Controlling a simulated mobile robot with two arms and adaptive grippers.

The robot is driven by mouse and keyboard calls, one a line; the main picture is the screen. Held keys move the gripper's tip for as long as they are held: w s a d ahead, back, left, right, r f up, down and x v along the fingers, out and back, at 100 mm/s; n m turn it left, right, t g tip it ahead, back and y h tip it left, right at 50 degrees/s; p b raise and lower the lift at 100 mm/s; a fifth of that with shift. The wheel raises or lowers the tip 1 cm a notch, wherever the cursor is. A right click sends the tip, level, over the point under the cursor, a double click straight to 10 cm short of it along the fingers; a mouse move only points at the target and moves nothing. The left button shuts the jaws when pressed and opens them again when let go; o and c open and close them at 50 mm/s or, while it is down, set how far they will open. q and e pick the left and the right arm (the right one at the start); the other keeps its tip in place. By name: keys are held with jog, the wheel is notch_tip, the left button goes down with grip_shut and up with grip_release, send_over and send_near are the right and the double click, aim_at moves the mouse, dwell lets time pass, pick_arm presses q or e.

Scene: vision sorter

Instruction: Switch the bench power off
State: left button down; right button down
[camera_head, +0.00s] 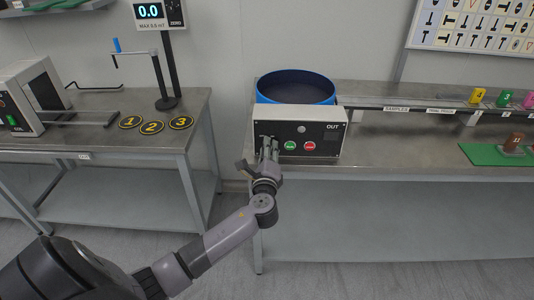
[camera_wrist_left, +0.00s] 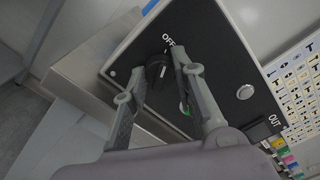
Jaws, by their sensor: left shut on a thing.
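The power box (camera_head: 330,118) has a black front panel and stands at the left front of the right-hand bench. In the left wrist view its panel (camera_wrist_left: 215,50) carries a black rotary knob (camera_wrist_left: 157,68) below the word OFF (camera_wrist_left: 168,40). My left gripper (camera_head: 268,148) is at the left part of this panel. In the left wrist view its fingers (camera_wrist_left: 160,72) lie on either side of the knob, shut on it. In the head view the gripper hides the knob. Which position the knob points to is hard to tell. My right gripper is not in view.
A green button (camera_head: 290,145) and a red button (camera_head: 309,146) sit right of my gripper. A blue round bin (camera_head: 295,86) stands behind the box. A green mat (camera_head: 488,155) with a brown piece (camera_head: 514,142) lies right. The left table (camera_head: 100,150) is separate.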

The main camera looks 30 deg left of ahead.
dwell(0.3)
pick_arm(q)
jog(key=c, duration=1.3)
grip_release()
jog(key=v, duration=1.2)
